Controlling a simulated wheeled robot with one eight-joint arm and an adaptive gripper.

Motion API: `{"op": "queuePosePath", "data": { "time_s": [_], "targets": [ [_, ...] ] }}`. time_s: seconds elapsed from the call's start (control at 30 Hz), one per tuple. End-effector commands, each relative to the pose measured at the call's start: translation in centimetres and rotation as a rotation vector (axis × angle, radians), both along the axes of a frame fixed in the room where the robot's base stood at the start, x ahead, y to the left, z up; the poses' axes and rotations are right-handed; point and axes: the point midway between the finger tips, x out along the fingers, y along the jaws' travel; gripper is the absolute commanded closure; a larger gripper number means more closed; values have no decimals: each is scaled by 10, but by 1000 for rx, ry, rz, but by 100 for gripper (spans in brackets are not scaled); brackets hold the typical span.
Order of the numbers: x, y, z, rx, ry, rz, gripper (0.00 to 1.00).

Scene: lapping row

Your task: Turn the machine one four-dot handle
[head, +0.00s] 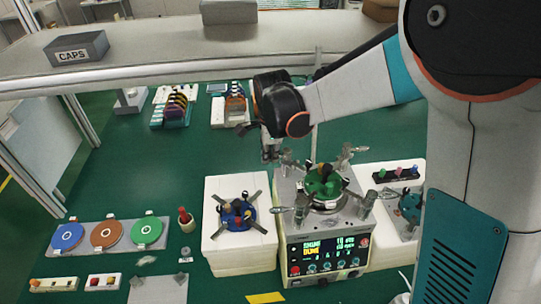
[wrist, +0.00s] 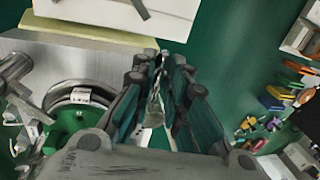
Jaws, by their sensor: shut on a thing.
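The lapping machine (head: 330,262) with the lit display stands at the centre of the bench. It has a green round plate (head: 322,183) on top and several metal clamp handles around it. My gripper (head: 270,153) is at the machine's back left corner, pointing down. In the wrist view, my gripper (wrist: 160,75) is shut on a slim metal handle (wrist: 154,108), seen between the dark fingers. The fingers partly hide it. The dots on the handles are too small to read, so I cannot tell its mark. The green plate also shows in the wrist view (wrist: 62,124).
A white block (head: 228,262) with a blue fixture (head: 237,214) stands left of the machine. Coloured discs (head: 107,234) lie further left. Racks (head: 176,108) stand behind on the green bench. A grey shelf (head: 200,45) with a CAPS box (head: 76,48) runs across the back.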

Motion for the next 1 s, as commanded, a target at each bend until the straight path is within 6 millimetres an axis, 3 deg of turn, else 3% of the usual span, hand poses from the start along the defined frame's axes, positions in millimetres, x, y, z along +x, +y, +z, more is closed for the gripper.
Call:
{"op": "queuePosePath", "data": {
  "time_s": [0.6,0.63,0.7,1.0],
  "targets": [
    [3,1,0,1,-1,-39,100],
    [3,1,0,1,-1,-39,79],
    [3,0,0,0,-1,-38,66],
    [2,0,1,0,0,-38,66]
  ]
}}
